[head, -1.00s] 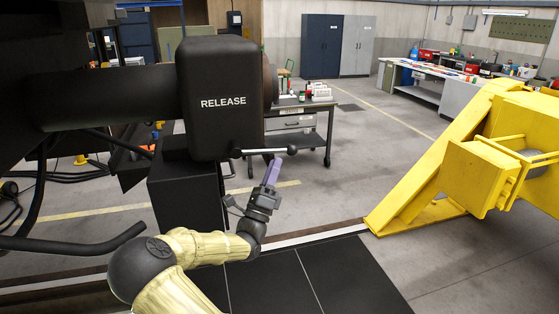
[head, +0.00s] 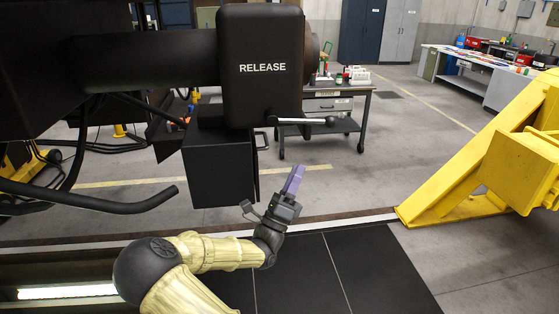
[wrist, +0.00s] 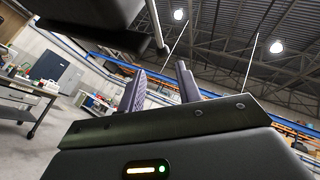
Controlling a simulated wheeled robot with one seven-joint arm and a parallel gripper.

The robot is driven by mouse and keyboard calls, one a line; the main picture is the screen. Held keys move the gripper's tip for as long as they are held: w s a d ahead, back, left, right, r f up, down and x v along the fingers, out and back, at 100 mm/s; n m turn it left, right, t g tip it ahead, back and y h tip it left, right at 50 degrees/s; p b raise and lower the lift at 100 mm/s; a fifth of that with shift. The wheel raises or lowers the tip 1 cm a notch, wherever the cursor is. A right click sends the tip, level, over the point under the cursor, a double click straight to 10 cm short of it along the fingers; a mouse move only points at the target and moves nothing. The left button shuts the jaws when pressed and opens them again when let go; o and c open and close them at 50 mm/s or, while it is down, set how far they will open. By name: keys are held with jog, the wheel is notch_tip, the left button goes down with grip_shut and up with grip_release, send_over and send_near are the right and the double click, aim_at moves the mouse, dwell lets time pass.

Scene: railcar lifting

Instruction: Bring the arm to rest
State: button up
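My gripper (head: 294,179), with purple fingers, points up below the release lever (head: 305,121) and is apart from it. In the wrist view my gripper (wrist: 161,84) shows two fingers with a clear gap and nothing between them. The lever is a silver rod with a dark ball end, roughly level, under a black box (head: 262,68) marked RELEASE. A rod, likely the lever, shows above the fingers in the wrist view (wrist: 155,25). My arm is bent, with its pale-sleeved forearm low in the head view.
A black box (head: 220,170) hangs left of the gripper, and a curved black hose (head: 110,204) is further left. A yellow stand (head: 470,175) is at the right. A workshop cart (head: 340,104) stands behind the lever. Open floor lies between cart and stand.

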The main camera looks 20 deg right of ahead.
jog(key=s+d+f+m+g+y, duration=0.3)
jog(key=s+d+f+m+g, duration=0.35)
jog(key=s+m+g, duration=0.3)
jog(key=s+d+f+m+g+y, duration=0.3)
jog(key=s+d+f+m+g, duration=0.4)
jog(key=m+g, duration=0.3)
jog(key=s+a+f+m+y, duration=0.7)
jog(key=a+m+y, duration=0.1)
jog(key=a+y, duration=0.1)
jog(key=w+a+r+m+t+y, duration=0.2)
jog(key=a+r+m+t+y, duration=0.3)
jog(key=a+m, duration=0.4)
jog(key=shift+a+y, duration=0.5)
jog(key=shift+y, duration=0.1)
